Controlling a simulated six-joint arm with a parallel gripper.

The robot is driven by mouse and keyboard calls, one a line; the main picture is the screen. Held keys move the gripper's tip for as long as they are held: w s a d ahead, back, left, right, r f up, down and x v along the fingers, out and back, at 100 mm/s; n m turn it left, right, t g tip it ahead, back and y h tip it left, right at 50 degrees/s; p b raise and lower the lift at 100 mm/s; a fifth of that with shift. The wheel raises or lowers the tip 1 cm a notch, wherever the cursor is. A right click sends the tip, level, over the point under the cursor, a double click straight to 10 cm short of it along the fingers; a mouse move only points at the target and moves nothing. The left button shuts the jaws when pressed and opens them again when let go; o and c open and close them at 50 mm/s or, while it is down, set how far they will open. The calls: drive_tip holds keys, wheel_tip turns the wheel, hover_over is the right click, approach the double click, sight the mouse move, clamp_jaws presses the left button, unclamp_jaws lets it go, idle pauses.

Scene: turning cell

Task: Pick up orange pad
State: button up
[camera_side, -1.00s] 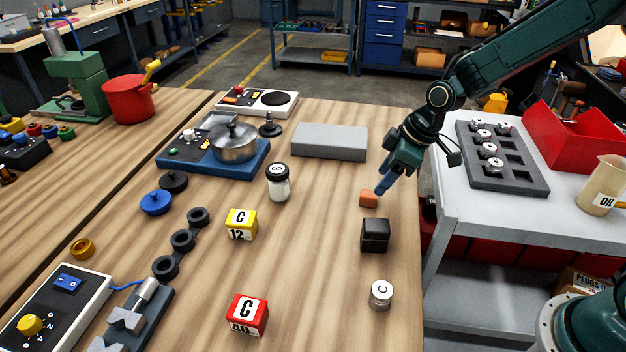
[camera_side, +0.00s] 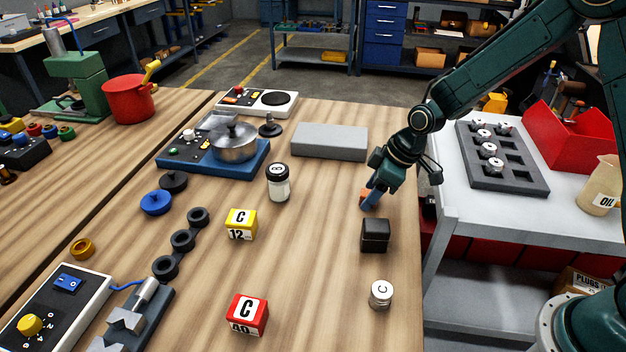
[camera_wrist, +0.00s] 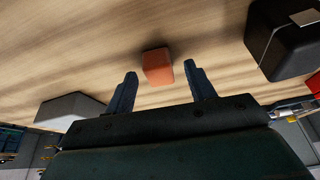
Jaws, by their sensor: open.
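The orange pad (camera_side: 363,194) is a small block on the wooden bench near its right edge, partly hidden behind my gripper in the side view. In the wrist view the orange pad (camera_wrist: 157,67) lies just beyond and between the fingertips. My gripper (camera_side: 371,202) points down at the pad with its blue fingers low near the bench top. In the wrist view my gripper (camera_wrist: 158,76) has its two fingers apart with nothing held between them. I cannot tell whether a finger touches the pad.
A black block (camera_side: 375,236) stands close in front of the pad. A grey block (camera_side: 330,142) lies behind it. A white jar (camera_side: 278,184) with a black lid stands to the left. A silver cylinder (camera_side: 381,294) is nearer the front.

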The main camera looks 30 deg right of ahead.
drive_tip(key=c, duration=1)
drive_tip(key=shift+r, duration=0.2)
drive_tip(key=shift+c, duration=0.2)
wheel_tip(320, 180, up, 20)
drive_tip(key=shift+f, duration=0.15)
idle(0.4)
